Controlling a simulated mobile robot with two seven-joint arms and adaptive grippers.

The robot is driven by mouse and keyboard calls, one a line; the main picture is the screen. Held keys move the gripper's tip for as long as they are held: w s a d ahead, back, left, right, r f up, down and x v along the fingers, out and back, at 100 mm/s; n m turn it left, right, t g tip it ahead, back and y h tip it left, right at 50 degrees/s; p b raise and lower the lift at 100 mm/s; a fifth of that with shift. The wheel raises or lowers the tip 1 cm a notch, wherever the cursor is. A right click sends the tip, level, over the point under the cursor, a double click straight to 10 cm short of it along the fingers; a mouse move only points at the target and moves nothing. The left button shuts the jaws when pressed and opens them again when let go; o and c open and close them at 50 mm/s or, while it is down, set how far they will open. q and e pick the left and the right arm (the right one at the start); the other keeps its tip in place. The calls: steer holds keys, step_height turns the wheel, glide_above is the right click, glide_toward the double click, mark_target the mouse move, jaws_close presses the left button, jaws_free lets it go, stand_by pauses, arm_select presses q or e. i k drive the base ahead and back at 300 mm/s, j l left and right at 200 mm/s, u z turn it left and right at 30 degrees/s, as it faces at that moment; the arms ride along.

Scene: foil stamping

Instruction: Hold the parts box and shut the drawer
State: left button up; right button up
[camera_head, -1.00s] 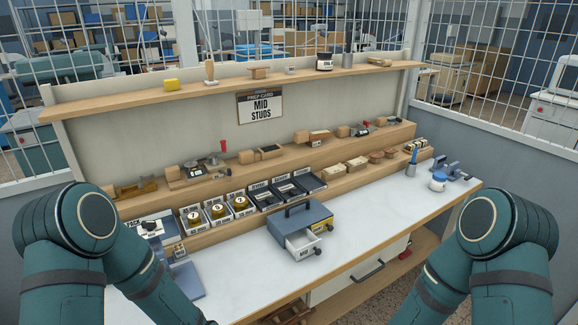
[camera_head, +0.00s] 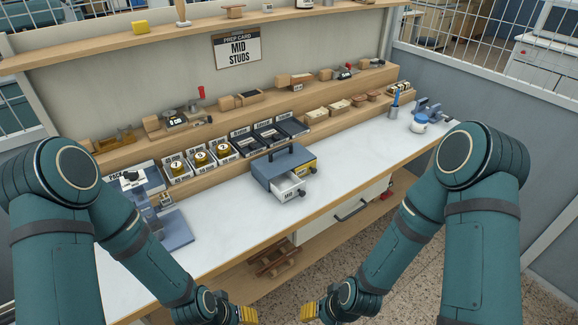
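The parts box (camera_head: 270,168) is blue-grey with a dark carrying handle on top and stands on the white worktop. A white drawer (camera_head: 289,188) with a label and a dark knob sticks out of its front, open. Beside it on the right is a yellow front (camera_head: 307,168) with a dark knob, looking shut. My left gripper (camera_head: 248,315) and my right gripper (camera_head: 309,312) show only yellow tips at the bottom edge, below the box and in front of the bench. Both are apart from the box; their opening cannot be made out.
Labelled bins (camera_head: 200,160) and black trays (camera_head: 268,136) stand behind the box. The worktop (camera_head: 350,155) right of the box is clear. A bench handle (camera_head: 351,211) juts out below.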

mark_target(287, 186)
steer(key=i+l+u, duration=0.25)
steer(key=l, duration=0.3)
steer(key=l+u, duration=0.25)
steer(key=l, duration=0.25)
steer(key=i+l+u, duration=0.1)
steer(key=l+u, duration=0.15)
steer(key=l, duration=0.35)
